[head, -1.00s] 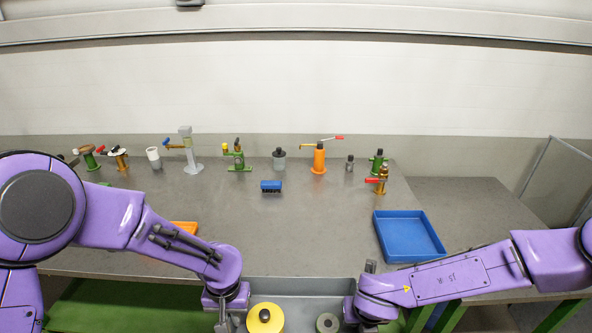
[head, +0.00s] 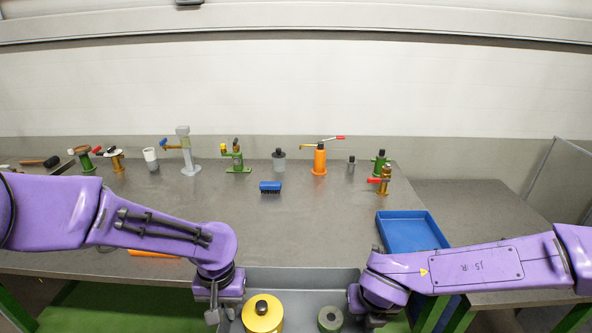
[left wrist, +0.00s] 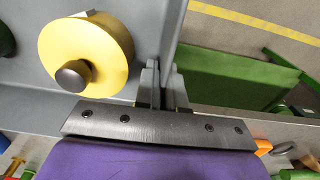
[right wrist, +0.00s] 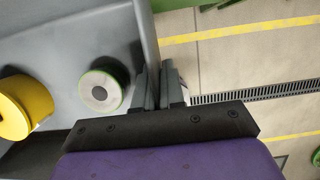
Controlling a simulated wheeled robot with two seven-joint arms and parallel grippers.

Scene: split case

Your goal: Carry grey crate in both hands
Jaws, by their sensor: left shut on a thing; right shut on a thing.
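The grey crate (head: 300,281) is at the bottom middle of the head view, in front of the bench edge; its lower part is cut off. A yellow round part with a dark knob (head: 262,314) and a green-rimmed grey round part (head: 330,319) stand inside it. My left gripper (left wrist: 164,88) is shut on the crate's wall at its left side. My right gripper (right wrist: 158,86) is shut on the opposite wall. Both wrist views show the fingers either side of the wall.
The grey bench (head: 330,215) holds a blue tray (head: 410,232) at right, a blue brush (head: 270,187) in the middle and several clamps and jacks along the back, including an orange one (head: 319,160). An orange thing (head: 150,253) is partly hidden behind my left arm.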

